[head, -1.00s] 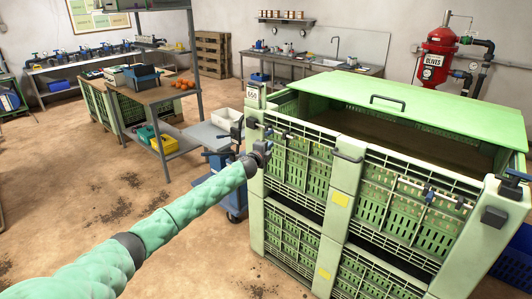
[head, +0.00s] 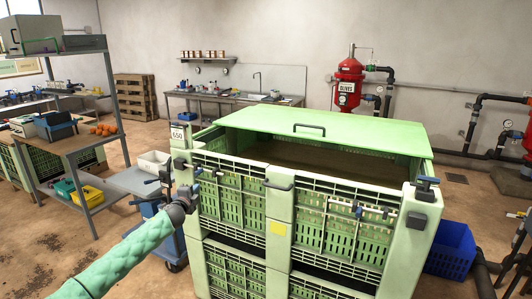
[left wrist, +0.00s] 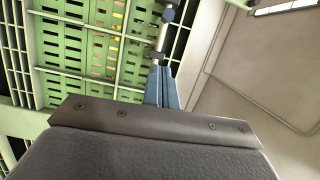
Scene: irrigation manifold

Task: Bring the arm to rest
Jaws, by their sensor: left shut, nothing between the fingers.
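My left arm, in a green sleeve, comes in from the lower left of the head view. My left gripper (head: 190,190) is in front of the left corner of the large green crate (head: 279,205). In the left wrist view its blue-grey fingers (left wrist: 160,84) are together and empty, beyond the dark wrist housing. The crate's slatted wall (left wrist: 85,50) fills the upper left there. My right gripper is out of view.
A grey cart with a white bin (head: 153,162) stands left of the crate, close to my arm. A shelf table (head: 75,142) is farther left. A blue crate (head: 450,250) and dark pipes lie right. Open floor shows at lower left.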

